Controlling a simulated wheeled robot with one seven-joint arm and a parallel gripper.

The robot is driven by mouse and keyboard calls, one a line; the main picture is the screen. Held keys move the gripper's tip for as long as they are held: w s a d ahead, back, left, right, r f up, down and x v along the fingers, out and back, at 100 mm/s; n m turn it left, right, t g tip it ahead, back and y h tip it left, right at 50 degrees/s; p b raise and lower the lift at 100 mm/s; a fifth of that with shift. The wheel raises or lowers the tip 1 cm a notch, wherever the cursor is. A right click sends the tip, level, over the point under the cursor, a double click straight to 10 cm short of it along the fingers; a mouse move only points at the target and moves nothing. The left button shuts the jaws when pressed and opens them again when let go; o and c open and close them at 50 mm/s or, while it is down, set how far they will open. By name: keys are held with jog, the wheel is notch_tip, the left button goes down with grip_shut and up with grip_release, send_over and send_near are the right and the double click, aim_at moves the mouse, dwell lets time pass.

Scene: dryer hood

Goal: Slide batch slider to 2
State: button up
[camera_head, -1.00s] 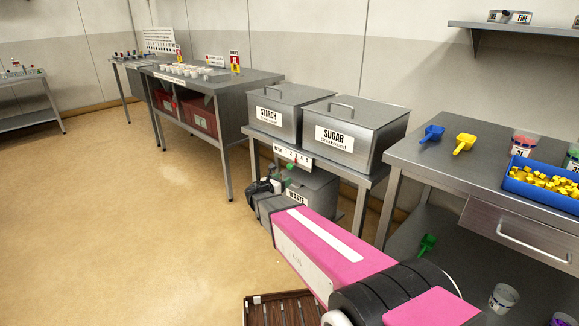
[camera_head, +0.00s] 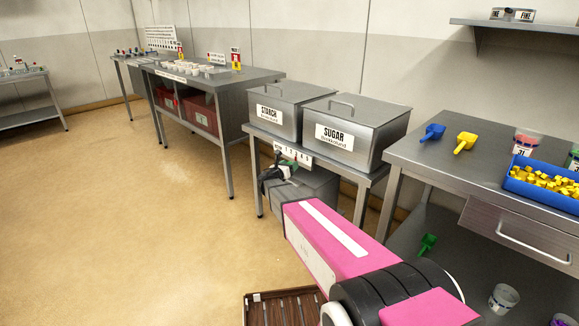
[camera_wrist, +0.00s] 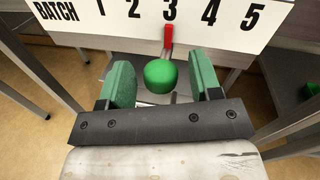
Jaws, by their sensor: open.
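The batch slider has a white scale plate (camera_wrist: 200,22) marked BATCH and 1 to 5 in the wrist view. It also shows in the head view (camera_head: 293,153), on the front of the bin table. Its red pointer (camera_wrist: 168,38) stands just under the 3, with a round green knob (camera_wrist: 160,77) below it. My gripper (camera_wrist: 161,68) is open, with one green finger on each side of the knob and a visible gap to both. In the head view my gripper (camera_head: 279,172) is just below the plate, and the knob cannot be made out there.
The starch bin (camera_head: 284,110) and sugar bin (camera_head: 355,133) stand on the table above the slider. A grey waste bin (camera_head: 315,188) is below, partly behind my arm. Table legs stand nearby. Open floor lies to the left.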

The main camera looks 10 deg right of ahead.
aim_at(290, 158)
jog(key=shift+w+d, duration=0.15)
jog(key=shift+w, duration=0.05)
grip_shut()
jog(key=shift+w+a, duration=0.55)
jog(key=shift+w, duration=0.2)
jog(key=shift+w+a, duration=0.55)
jog(key=shift+w, duration=0.15)
grip_release()
jog(key=shift+s, duration=0.15)
jog(key=v, duration=1)
jog(key=shift+s+a, duration=0.25)
